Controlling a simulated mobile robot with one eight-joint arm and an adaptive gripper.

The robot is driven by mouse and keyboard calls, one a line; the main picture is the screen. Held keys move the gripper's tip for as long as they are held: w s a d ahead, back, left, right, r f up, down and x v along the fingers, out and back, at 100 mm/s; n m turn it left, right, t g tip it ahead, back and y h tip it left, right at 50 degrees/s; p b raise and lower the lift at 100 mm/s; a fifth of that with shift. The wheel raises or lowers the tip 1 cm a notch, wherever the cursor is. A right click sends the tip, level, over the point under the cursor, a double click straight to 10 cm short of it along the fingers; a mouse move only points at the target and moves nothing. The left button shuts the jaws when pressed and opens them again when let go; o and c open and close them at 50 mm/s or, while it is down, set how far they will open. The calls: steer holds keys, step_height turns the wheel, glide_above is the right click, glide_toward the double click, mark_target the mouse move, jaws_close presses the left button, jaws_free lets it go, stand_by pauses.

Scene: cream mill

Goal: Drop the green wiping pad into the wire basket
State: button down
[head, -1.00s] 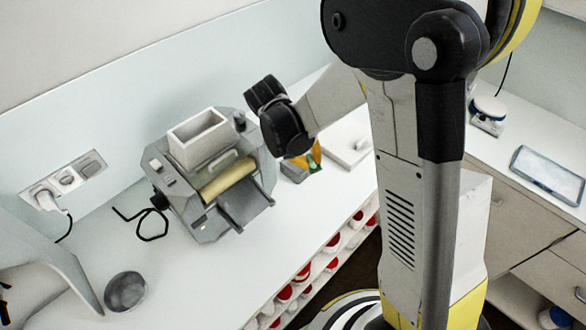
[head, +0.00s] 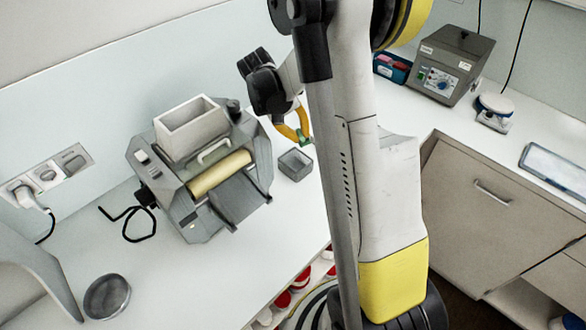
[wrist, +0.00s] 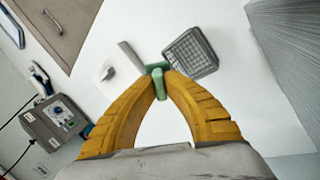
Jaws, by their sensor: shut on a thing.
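The green wiping pad (wrist: 158,82) is pinched between the yellow fingertips of my gripper (wrist: 160,78) in the wrist view. In the head view the pad (head: 306,139) is a small green patch at the tips of my gripper (head: 300,130), partly hidden by the fingers and arm. The grey wire basket (head: 295,164) stands on the white counter, just below the gripper in the picture. In the wrist view the basket (wrist: 190,53) lies just up and right of the fingertips, its inside largely visible. The pad appears beside the basket's near side; its height above the counter is unclear.
A grey mill (head: 205,170) with a cream roller stands left of the basket. A round metal dish (head: 107,297) sits at lower left. A control box (head: 448,65) and a scale (head: 493,112) stand on the right counter. Small pale items lie near the pad in the wrist view.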

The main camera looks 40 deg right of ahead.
steer(key=shift+f+b, duration=0.7)
steer(key=shift+f, duration=0.8)
steer(key=c, duration=1.5)
jaws_free()
steer(key=shift+c, duration=0.2)
steer(key=shift+r, duration=0.1)
steer(key=v, duration=1.2)
steer(key=shift+a, duration=0.1)
